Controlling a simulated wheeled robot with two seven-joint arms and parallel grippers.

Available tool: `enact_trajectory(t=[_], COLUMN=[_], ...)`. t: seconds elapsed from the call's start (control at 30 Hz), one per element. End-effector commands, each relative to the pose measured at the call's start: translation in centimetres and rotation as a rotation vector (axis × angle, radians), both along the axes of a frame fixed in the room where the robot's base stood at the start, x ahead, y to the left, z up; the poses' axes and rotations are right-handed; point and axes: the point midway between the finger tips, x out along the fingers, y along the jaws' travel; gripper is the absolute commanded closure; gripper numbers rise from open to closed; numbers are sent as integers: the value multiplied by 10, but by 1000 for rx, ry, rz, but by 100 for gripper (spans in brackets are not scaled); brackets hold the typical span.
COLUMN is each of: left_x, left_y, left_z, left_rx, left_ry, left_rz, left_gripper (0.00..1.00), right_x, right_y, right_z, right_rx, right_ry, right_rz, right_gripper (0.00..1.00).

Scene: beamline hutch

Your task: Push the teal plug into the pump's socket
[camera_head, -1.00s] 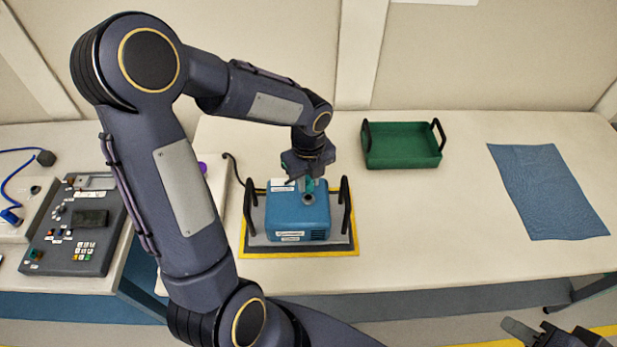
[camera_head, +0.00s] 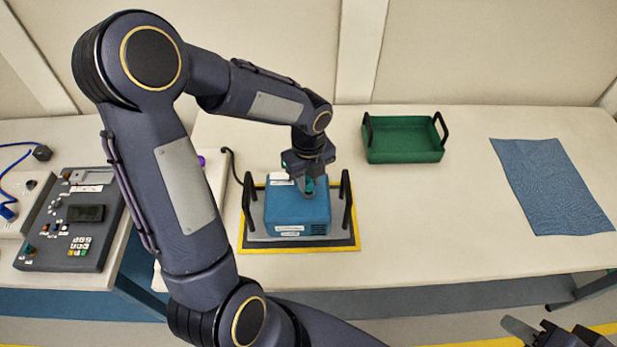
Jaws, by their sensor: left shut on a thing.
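The blue pump (camera_head: 284,210) stands on a grey plate between two black handles, on a yellow-edged mat (camera_head: 298,250). The teal plug (camera_head: 309,184) shows at the fingertips of my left gripper (camera_head: 309,188), which is shut on it. The gripper points down over the top of the pump, and the plug is upright. The socket on the pump's top is hidden behind the gripper and plug, so I cannot tell whether the plug touches it. My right gripper (camera_head: 530,328) is only partly in view at the bottom right edge, away from the pump.
A green tray (camera_head: 403,157) with black handles stands to the right at the back. A blue cloth (camera_head: 553,185) lies flat at the far right. A grey control box (camera_head: 60,245) sits on the left table. A black cable (camera_head: 232,165) runs behind the pump. The table's middle right is clear.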

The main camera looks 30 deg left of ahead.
Motion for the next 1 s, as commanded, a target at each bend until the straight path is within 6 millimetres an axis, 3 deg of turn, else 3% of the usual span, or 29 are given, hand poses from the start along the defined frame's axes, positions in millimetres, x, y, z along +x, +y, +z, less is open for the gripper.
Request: enact_trajectory(t=[0.87, 0.9, 1.0], left_x=[0, 0, 0], left_y=[0, 0, 0], left_z=[-10, -10, -10], left_rx=[0, 0, 0], left_ry=[0, 0, 0], left_rz=[0, 0, 0], left_gripper=[100, 72, 59], right_x=[0, 0, 0], right_y=[0, 0, 0], right_z=[-7, -7, -7], right_rx=[0, 0, 0], right_ry=[0, 0, 0], right_rz=[0, 0, 0], right_gripper=[64, 64, 64])
